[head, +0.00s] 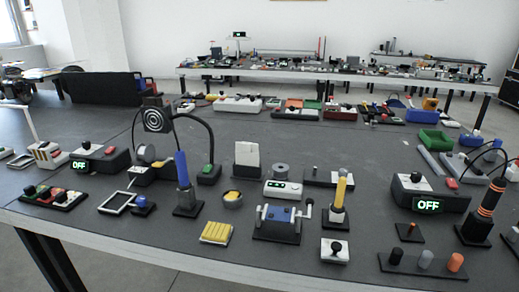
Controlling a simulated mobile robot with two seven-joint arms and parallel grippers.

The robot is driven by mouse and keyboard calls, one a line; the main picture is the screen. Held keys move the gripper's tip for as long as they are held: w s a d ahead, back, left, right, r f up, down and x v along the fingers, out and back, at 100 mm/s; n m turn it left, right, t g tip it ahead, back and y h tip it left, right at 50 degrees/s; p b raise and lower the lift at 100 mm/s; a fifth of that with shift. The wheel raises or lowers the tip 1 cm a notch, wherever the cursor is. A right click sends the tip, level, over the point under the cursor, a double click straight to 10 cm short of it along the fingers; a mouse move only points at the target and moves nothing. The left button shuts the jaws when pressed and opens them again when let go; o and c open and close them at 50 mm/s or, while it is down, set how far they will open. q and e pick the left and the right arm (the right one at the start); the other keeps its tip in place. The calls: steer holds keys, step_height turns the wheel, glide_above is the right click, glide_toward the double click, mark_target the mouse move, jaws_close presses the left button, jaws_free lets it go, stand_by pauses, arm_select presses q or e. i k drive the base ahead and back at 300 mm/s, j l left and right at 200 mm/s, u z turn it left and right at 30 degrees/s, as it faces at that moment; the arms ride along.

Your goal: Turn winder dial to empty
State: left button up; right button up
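A small winder-like device (277,222) with a blue and grey body, side knobs and a dark base stands near the front edge of the table, in the middle of the head view. Behind it is a pale box with a green display (283,188), with a grey round part (280,171) just behind it. I cannot tell which part is the winder dial, and its setting is too small to read. Neither of my grippers is in view.
The dark table (130,240) is crowded. A blue stick in a stand (182,170) and a yellow block (216,232) stand left of the device. A yellow stick (340,187) and a white switch box (334,250) stand right. Two units read OFF (81,165) (428,205).

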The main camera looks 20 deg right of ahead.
mark_target(342, 172)
steer(key=z, duration=1.25)
steer(key=l+u, duration=0.3)
steer(key=k+l+u, duration=0.3)
steer(key=l, duration=0.2)
steer(key=l+u, duration=0.35)
steer(key=k+l+u, duration=0.3)
steer(key=i+l, duration=0.05)
steer(key=l, duration=0.05)
